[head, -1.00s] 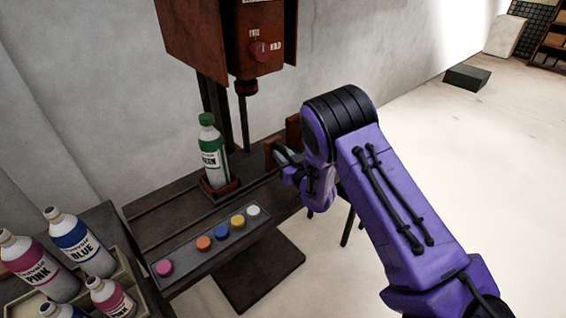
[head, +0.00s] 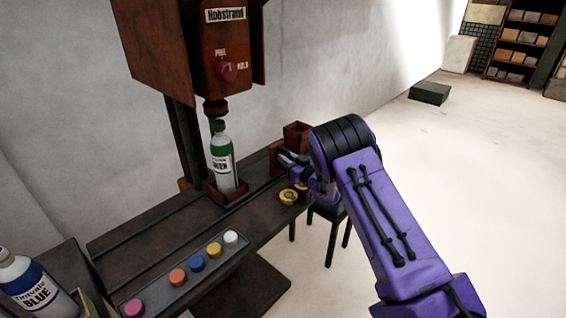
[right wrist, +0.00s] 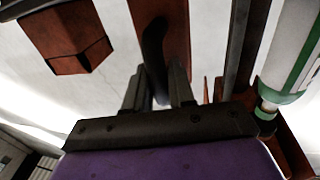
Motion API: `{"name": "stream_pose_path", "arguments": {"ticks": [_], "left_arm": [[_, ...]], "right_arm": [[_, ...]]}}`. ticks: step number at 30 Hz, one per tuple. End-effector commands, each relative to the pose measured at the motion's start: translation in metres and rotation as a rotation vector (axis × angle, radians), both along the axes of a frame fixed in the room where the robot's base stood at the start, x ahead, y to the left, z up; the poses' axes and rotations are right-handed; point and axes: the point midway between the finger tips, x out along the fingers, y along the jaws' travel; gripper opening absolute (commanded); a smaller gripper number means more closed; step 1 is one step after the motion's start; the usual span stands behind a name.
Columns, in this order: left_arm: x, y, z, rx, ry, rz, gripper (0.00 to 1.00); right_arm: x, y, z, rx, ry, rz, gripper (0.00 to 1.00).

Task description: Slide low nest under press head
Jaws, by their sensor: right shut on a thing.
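The low brown nest (head: 240,192) holds an upright white-and-green bottle (head: 222,165). In the head view, the bottle's cap appears just below the spindle of the brown press head (head: 214,105); exact alignment is hard to judge. A second, taller brown nest (head: 297,134) stands to the right, and it also shows in the right wrist view (right wrist: 78,40). My right gripper (head: 290,163) is between the two nests, shut on what looks like a dark handle (right wrist: 153,55) by a brown plate. The fingers partly hide the grasp. My left gripper is out of view.
A strip of coloured buttons (head: 197,264) runs along the bench's front edge. A yellow ring-shaped part (head: 288,197) sits by the bench's right end. A blue-labelled bottle (head: 35,287) stands lower left.

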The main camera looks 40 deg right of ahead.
Motion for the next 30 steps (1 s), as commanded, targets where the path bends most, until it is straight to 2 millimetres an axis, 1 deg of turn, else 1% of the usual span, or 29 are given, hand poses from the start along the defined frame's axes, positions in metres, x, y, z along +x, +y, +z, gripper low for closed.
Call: {"name": "stream_pose_path", "arguments": {"ticks": [3,13,14,15,23,25,28,30], "left_arm": [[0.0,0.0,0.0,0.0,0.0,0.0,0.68],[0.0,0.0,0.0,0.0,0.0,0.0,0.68],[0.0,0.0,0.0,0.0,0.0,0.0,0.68],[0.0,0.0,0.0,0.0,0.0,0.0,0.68],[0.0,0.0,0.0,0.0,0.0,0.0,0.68],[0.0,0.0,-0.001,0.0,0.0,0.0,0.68],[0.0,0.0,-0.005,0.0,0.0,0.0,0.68],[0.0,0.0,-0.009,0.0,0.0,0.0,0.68]], "right_arm": [[0.0,-0.004,0.001,-0.002,-0.001,-0.004,0.0],[-0.001,-0.007,0.003,-0.004,-0.004,-0.008,0.0],[-0.001,-0.007,0.003,-0.004,-0.004,-0.009,0.3],[-0.001,-0.007,0.003,-0.004,-0.004,-0.009,0.42],[0.0,-0.004,0.001,-0.003,-0.002,-0.004,0.42],[-0.003,-0.004,0.001,-0.002,-0.001,-0.003,0.42],[-0.017,-0.003,-0.001,-0.001,0.0,-0.005,0.42],[-0.034,-0.004,-0.001,0.0,0.0,-0.008,0.42]]}}
